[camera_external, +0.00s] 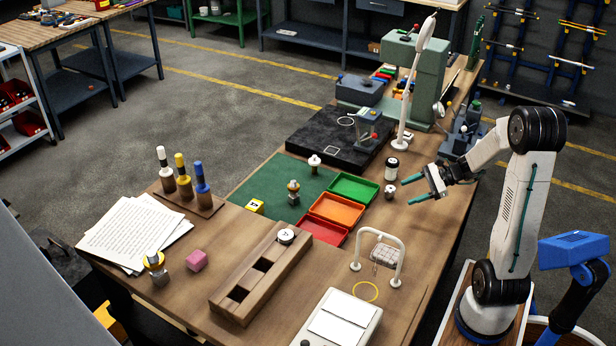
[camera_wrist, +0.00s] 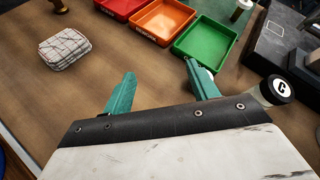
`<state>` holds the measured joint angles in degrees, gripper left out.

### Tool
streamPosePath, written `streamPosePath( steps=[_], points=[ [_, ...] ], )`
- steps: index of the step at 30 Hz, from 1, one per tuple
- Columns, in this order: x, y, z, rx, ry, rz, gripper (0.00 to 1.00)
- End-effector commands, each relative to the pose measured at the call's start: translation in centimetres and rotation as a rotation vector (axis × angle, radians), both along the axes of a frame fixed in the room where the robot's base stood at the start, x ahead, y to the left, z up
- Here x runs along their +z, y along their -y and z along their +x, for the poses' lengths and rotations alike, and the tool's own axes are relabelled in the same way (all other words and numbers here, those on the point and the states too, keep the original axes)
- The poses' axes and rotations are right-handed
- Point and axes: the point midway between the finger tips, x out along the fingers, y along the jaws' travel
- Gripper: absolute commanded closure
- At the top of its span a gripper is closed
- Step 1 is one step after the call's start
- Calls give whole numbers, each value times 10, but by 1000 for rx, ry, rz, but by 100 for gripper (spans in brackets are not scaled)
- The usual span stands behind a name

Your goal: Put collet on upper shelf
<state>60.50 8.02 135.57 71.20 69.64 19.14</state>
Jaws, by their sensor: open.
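My gripper (camera_external: 411,190) is open and empty above the right side of the wooden table, with its two teal fingers pointing left; the wrist view also shows it (camera_wrist: 160,68), with bare table between the fingers. I cannot tell for sure which part is the collet. Small metal-and-white pieces are candidates: one on the green mat (camera_external: 293,190), a pale one behind it (camera_external: 315,163), and one with a yellow band by the papers (camera_external: 155,265). A small cylinder (camera_external: 390,192) stands just left of my gripper, partly hidden behind the right finger in the wrist view. I cannot identify the upper shelf.
A jar with a black-rimmed lid (camera_external: 391,169) stands near my gripper. Red (camera_external: 322,230), orange (camera_external: 337,209) and green (camera_external: 353,187) trays lie to the left. A white arch (camera_external: 398,250) stands in front. A tall white post (camera_external: 404,130) rises behind.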

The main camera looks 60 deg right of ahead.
Motion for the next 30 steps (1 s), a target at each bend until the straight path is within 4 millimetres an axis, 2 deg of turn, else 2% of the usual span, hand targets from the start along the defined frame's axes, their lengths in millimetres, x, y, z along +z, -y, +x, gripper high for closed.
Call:
streamPosePath(
  steps=[1, 3, 6, 9, 12, 16, 21, 25, 30],
  points=[
    [13, -39, 4, 144, 0, -81, 41],
    [26, -90, -1, 359, -3, -206, 41],
    [38, -153, -21, 664, 5, -393, 41],
    [47, -199, -51, 955, 24, -586, 41],
    [54, -230, -85, 1231, 58, -789, 41],
    [62, -247, -124, 1539, 111, -1052, 41],
    [71, -247, -152, 1792, 169, -1318, 41],
    [75, -243, -160, 1874, 188, -1419, 40],
    [75, -242, -162, 1894, 189, -1443, 40]
  ],
)
